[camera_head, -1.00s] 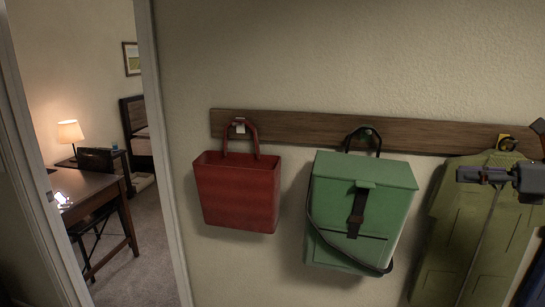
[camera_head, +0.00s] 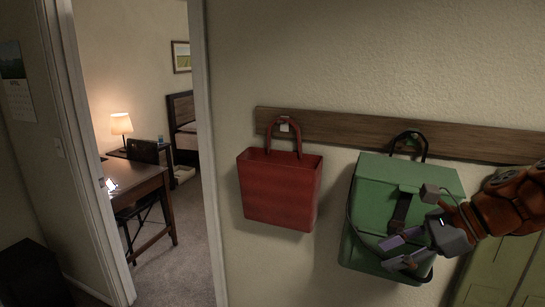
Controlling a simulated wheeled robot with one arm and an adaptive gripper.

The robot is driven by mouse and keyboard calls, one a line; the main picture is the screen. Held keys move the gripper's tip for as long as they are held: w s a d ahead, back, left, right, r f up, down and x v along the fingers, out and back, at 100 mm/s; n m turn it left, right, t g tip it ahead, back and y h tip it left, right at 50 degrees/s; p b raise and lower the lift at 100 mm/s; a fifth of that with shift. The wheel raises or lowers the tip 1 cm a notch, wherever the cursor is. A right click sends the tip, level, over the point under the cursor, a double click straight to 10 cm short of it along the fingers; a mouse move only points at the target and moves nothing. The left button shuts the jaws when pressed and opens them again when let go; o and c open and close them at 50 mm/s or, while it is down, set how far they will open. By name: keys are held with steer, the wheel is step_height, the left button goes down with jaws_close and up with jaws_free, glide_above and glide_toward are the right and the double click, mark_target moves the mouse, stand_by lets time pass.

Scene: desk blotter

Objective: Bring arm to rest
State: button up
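My gripper (camera_head: 398,252) is at the right of the head view, on an orange-brown and black arm that comes in from the right edge. Its two grey-purple fingers point left and are spread apart, with nothing seen between them. It shows in front of the lower part of a green bag (camera_head: 375,208) and hides some of it. I cannot tell whether it touches the bag.
A wooden rail (camera_head: 350,130) on the wall holds a red tote bag (camera_head: 280,190), the green bag and a partly hidden olive item (camera_head: 490,270). At left, a doorway opens onto a room with a desk (camera_head: 135,178) and a lit lamp (camera_head: 121,123).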

steer(key=s+a+f+n+g+h, duration=0.35)
steer(key=s+f+n, duration=0.25)
steer(key=s, duration=0.2)
steer(key=s+a+f+n+g+h, duration=0.2)
steer(key=s+a+f+n, duration=0.35)
steer(key=s, duration=0.25)
steer(key=s+d+f+n+h, duration=0.3)
steer(key=s+f+n, duration=0.2)
steer(key=s+n, duration=0.1)
steer(key=shift+s+d+f+n+h, duration=0.2)
steer(key=shift+s+d+n+h, duration=0.2)
steer(key=shift+n, duration=0.45)
